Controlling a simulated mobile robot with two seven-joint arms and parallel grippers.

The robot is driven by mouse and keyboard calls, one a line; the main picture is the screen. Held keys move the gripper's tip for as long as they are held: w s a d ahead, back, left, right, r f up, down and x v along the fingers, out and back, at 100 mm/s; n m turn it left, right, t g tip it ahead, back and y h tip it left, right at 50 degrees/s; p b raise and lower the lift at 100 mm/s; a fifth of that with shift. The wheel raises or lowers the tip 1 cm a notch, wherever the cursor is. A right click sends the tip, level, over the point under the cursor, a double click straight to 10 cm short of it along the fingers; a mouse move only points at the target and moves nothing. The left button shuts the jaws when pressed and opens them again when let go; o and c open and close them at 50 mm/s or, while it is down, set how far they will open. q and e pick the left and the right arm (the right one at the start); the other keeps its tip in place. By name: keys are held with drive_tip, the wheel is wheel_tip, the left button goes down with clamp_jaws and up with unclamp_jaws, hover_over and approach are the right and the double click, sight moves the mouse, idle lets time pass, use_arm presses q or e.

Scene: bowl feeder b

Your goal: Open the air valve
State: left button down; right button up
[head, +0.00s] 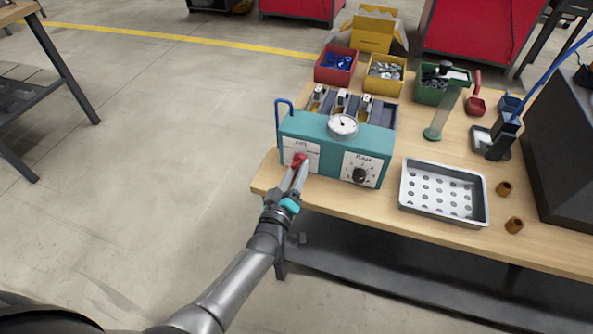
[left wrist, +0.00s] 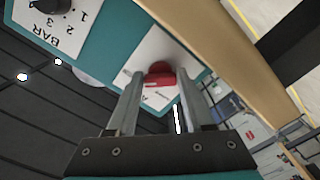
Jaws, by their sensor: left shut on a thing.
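The air valve is a red handle (head: 299,160) on a white label plate at the left of the teal control box (head: 318,131). It also shows in the left wrist view (left wrist: 159,74), between my fingertips. My left gripper (head: 298,165) is shut on the red handle, and its fingers partly hide it in the head view. A black knob (head: 360,175) sits on the plate to the right, and a round gauge (head: 342,125) stands on top of the box. The handle's exact angle is hard to tell. My right gripper is not in view.
The box stands at the front left corner of the wooden table (head: 400,226). A perforated metal tray (head: 480,213) lies to its right, with two brown cylinders (head: 514,225) beyond. Red (head: 336,66), yellow (head: 385,74) and green (head: 441,84) bins stand behind. Floor at left is clear.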

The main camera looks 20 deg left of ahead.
use_arm(q)
drive_tip(key=shift+c, duration=1.4)
unclamp_jaws()
drive_tip(key=shift+s, duration=0.6)
drive_tip(key=s+p, duration=0.2)
drive_tip(key=s, duration=1.2)
drive_tip(key=shift+a+p, duration=0.25)
drive_tip(key=shift+p, duration=0.1)
